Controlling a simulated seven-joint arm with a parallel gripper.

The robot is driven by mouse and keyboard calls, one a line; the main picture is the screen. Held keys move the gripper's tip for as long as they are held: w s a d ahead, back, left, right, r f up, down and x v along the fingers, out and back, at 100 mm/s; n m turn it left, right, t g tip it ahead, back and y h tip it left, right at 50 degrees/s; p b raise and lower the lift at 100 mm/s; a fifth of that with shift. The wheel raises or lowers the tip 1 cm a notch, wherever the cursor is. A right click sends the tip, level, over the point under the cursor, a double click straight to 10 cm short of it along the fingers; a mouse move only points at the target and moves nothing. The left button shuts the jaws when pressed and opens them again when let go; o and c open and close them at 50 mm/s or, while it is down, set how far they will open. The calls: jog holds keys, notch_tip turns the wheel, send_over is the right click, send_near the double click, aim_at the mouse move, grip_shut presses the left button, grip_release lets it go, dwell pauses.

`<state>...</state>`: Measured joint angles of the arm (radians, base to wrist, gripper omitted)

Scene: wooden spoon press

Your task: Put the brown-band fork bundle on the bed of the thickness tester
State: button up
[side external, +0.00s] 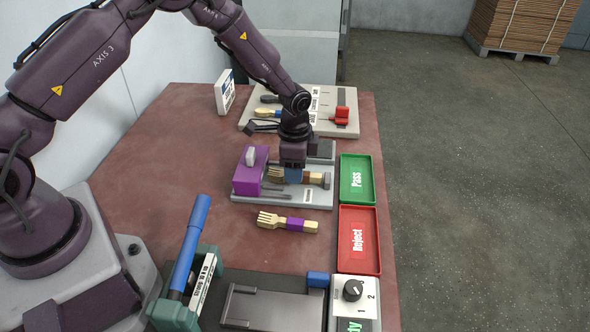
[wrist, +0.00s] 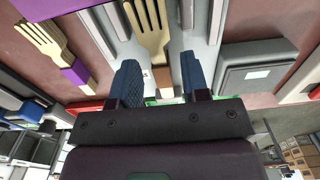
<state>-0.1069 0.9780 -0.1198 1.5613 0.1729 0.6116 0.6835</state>
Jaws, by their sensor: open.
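The brown-band fork bundle (side external: 314,177) lies along the grey bed (side external: 285,200) of the purple thickness tester (side external: 246,178), tines towards the purple head. In the wrist view its pale tines and brown band (wrist: 162,78) show between two grey rails. My gripper (side external: 293,175) is low over the bundle, its blue fingers around the handle. In the wrist view the gripper (wrist: 160,75) is open, with a finger on each side of the band and visible gaps. The fingers hide part of the bundle in the side view.
A purple-band fork bundle (side external: 290,222) lies on the red table in front of the tester; it also shows in the wrist view (wrist: 60,55). A green Pass tray (side external: 343,192) and a red Reject tray (side external: 343,262) stand at right. A blue-handled press (side external: 190,245) stands front left.

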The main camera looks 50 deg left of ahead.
jog(key=s+r+n+t, duration=0.1)
jog(key=s+r+n, duration=0.15)
jog(key=r, duration=1.75)
jog(key=s+r+n+t, duration=0.2)
jog(key=s+r, duration=0.3)
jog(key=s, duration=0.6)
jog(key=s+d+r+n+t, duration=0.1)
jog(key=s+r+n, duration=0.3)
jog(key=s, duration=0.8)
notch_tip(320, 180, up, 3)
jog(key=shift+s+f+t, duration=0.2)
jog(key=shift+s+t, duration=0.1)
jog(key=shift+t, duration=0.5)
